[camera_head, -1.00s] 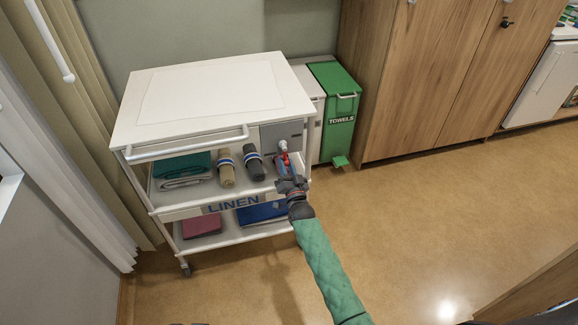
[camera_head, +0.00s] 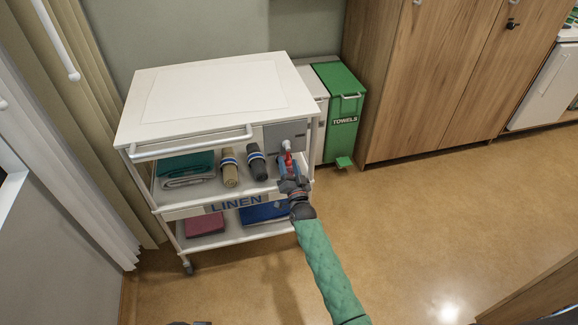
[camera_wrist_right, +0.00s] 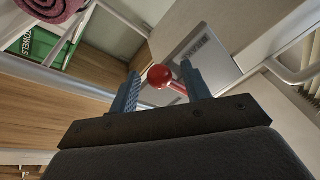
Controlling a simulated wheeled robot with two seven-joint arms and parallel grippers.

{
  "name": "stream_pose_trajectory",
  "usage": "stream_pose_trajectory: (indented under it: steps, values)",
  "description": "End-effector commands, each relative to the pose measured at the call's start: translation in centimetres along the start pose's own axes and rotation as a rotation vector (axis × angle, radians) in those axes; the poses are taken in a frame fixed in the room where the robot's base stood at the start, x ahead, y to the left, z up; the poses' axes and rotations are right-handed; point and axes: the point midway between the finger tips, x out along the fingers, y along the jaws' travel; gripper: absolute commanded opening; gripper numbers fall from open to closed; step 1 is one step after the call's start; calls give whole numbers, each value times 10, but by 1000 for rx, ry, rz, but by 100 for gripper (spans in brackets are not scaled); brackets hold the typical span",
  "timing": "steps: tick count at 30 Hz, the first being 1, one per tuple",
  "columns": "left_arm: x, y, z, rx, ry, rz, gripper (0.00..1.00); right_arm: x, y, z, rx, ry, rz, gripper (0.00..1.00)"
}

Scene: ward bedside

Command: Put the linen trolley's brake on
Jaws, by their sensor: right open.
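The white linen trolley (camera_head: 135,137) stands against the wall, with a grey brake box (camera_head: 285,133) at the right end of its front. A red brake lever (camera_head: 288,159) hangs below a pale pivot on this box. My right gripper (camera_head: 290,172) is at the lever and partly hides it. In the right wrist view, the lever's round red knob (camera_wrist_right: 159,77) sits between the open fingers, with a visible gap on the left finger's side. The grey plate (camera_wrist_right: 207,58) with lettering is behind it.
The trolley's shelves hold rolled towels (camera_head: 229,168) and folded linen (camera_head: 187,167). A green towels bin (camera_head: 341,100) stands right of the trolley, beside a wooden wardrobe (camera_head: 430,80). Curtains (camera_head: 115,120) hang at left. The floor (camera_head: 420,220) in front is clear.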

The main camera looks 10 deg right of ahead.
Motion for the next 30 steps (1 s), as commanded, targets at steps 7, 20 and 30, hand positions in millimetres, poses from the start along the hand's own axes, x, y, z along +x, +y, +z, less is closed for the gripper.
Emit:
stream_pose_trajectory:
  steps: [7,20,30]
  values:
    - [6,3,-2,1,17,9,38,-20,2,2,0,-1,1,48]
    - [32,10,-2,24,49,30,38,-73,1,0,0,0,0,48]
    - [30,15,-5,23,61,40,38,-78,0,0,0,0,0,48]
